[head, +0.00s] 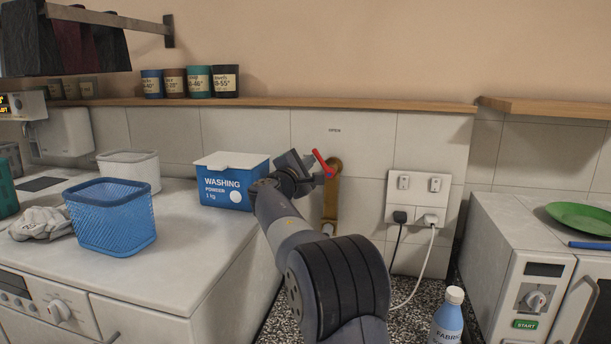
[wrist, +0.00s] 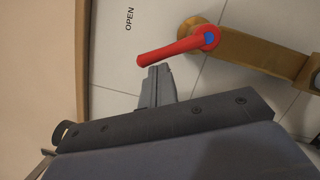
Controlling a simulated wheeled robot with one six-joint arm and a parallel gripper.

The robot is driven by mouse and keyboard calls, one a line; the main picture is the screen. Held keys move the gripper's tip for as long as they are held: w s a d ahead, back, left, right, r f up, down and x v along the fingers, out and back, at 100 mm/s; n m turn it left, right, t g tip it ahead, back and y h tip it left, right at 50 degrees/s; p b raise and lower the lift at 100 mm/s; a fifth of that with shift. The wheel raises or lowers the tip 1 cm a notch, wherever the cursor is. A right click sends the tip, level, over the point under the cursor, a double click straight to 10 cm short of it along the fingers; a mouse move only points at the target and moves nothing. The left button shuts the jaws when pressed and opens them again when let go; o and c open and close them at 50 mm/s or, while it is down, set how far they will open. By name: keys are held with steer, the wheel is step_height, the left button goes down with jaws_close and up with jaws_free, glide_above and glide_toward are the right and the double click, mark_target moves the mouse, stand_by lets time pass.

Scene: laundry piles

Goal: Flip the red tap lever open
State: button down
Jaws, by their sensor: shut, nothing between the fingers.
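The red tap lever (head: 323,163) sits on a brass tap (head: 331,199) on the tiled wall, at the middle of the head view. It slants up and to the left from its pivot there. In the wrist view the red lever (wrist: 175,48) runs from a blue-centred pivot to a rounded free end. My gripper (wrist: 155,72) is shut and empty, with its fingertips close beside the lever near its free end. I cannot tell whether they touch. In the head view my gripper (head: 308,161) is just left of the lever. The word OPEN is on the wall above the tap.
A blue washing powder box (head: 228,193) stands left of my arm on the counter, with a blue basket (head: 108,232) further left. A socket panel (head: 416,199) with two plugs and cables is right of the tap. A bottle (head: 447,318) stands at lower right.

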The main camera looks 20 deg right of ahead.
steer(key=m, duration=0.1)
steer(key=r+m, duration=0.1)
steer(key=d+m+g+b, duration=0.1)
steer(key=m, duration=0.1)
steer(key=shift+s+d+r, duration=0.1)
steer(key=shift+s+r, duration=0.15)
steer(key=shift+s, duration=0.15)
steer(key=shift+s+d+r+m+y, duration=0.2)
steer(key=shift+d+m, duration=0.1)
steer(key=shift+m, duration=0.4)
steer(key=shift+s+d+r+m+y, duration=0.2)
steer(key=shift+d+m, duration=0.1)
steer(key=shift+m, duration=0.4)
steer(key=shift+b, duration=0.3)
steer(key=b, duration=0.3)
glide_toward(319, 155)
steer(key=shift+s+a+r, duration=0.25)
steer(key=shift+s+a, duration=0.15)
steer(key=shift+s, duration=0.1)
steer(key=shift+s+a+r, duration=0.25)
steer(key=shift+s+a, duration=0.1)
steer(key=shift+s, duration=0.2)
